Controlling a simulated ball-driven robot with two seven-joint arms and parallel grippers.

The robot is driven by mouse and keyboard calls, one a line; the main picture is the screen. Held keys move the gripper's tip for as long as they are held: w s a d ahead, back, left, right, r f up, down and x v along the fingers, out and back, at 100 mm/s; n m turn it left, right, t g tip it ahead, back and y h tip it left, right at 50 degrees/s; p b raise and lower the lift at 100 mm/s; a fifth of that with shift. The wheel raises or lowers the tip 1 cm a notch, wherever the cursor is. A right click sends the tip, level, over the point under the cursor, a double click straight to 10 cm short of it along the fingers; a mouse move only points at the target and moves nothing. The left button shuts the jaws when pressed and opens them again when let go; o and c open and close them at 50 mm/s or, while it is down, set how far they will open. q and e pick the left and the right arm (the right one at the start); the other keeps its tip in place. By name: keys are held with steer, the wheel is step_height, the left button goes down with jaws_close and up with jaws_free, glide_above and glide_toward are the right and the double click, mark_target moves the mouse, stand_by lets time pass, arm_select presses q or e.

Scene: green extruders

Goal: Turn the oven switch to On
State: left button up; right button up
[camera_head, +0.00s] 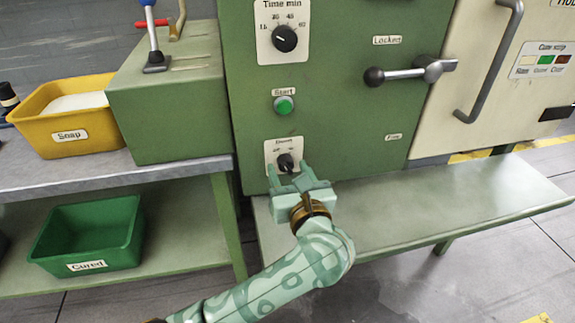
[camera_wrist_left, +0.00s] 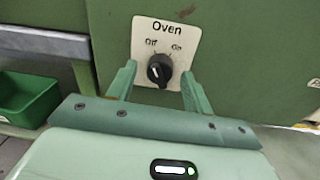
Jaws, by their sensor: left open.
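The oven switch (camera_head: 285,163) is a small black knob on a cream plate low on the green cabinet front. In the left wrist view the plate reads Oven, with Off at upper left and On at upper right of the knob (camera_wrist_left: 160,70). The white mark on the knob points up and slightly left, toward Off. My left gripper (camera_head: 289,171) is open in front of the knob. Its fingers (camera_wrist_left: 159,84) stand to the left and right of the knob in the wrist view; I cannot tell whether they touch it. My right gripper is not in view.
Above the switch are a green Start button (camera_head: 284,105) and a time dial (camera_head: 284,38). A lever handle (camera_head: 410,73) sticks out at the right. A grey-green shelf (camera_head: 450,205) runs below the cabinet.

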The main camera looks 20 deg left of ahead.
arm_select(q)
steer(key=c, duration=1)
